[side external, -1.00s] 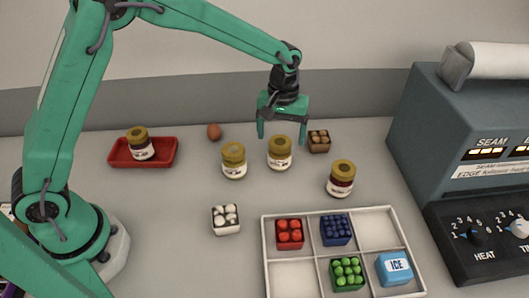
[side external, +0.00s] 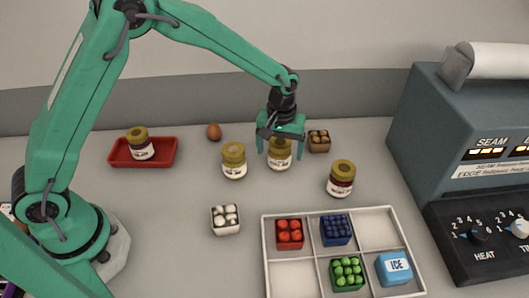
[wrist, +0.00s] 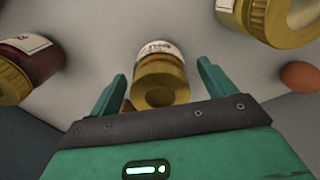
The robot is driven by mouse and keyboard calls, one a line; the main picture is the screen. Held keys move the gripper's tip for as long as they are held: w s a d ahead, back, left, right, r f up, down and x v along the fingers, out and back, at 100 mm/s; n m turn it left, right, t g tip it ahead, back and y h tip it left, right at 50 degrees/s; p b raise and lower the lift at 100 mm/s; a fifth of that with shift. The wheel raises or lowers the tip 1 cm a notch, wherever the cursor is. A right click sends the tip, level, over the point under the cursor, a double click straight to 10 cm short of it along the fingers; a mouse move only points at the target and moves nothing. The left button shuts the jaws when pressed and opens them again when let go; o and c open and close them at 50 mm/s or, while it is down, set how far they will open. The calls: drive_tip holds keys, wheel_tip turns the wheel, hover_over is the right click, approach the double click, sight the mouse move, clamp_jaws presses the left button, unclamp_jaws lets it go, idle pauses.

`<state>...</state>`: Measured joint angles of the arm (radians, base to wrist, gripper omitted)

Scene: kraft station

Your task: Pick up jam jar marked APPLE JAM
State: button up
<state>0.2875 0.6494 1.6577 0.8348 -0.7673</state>
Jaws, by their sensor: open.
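A gold-lidded jar with pale contents (side external: 279,160) stands upright on the counter directly under my gripper (side external: 279,147). My gripper is open, with one finger on each side of the jar's lid. In the wrist view the same jar (wrist: 160,82) sits between the two fingers, with gaps at both sides. A similar pale jar (side external: 234,168) stands just to its left. I cannot read the jar labels, so I cannot tell which says APPLE JAM.
A small brown box (side external: 319,145) is close to the right of my gripper. A brown egg (side external: 213,132) lies behind the jars. A white box (side external: 226,226) and a divided tray (side external: 265,240) are in front. A sealing machine (side external: 450,130) stands at the right.

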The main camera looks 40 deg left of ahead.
drive_tip(key=shift+c, duration=0.2)
drive_tip(key=shift+r, duration=0.1)
drive_tip(key=c, duration=1.3)
drive_tip(key=shift+r, duration=0.75)
drive_tip(key=r, duration=0.3)
drive_tip(key=shift+s+d+r, duration=0.1)
drive_tip(key=shift+s+d, duration=0.25)
drive_tip(key=shift+d, duration=0.05)
drive_tip(key=s+d+r, duration=0.4)
drive_tip(key=s, duration=0.1)
drive_tip(key=s+d+r, duration=0.2)
drive_tip(key=s+d, duration=0.1)
drive_tip(key=shift+r, duration=0.1)
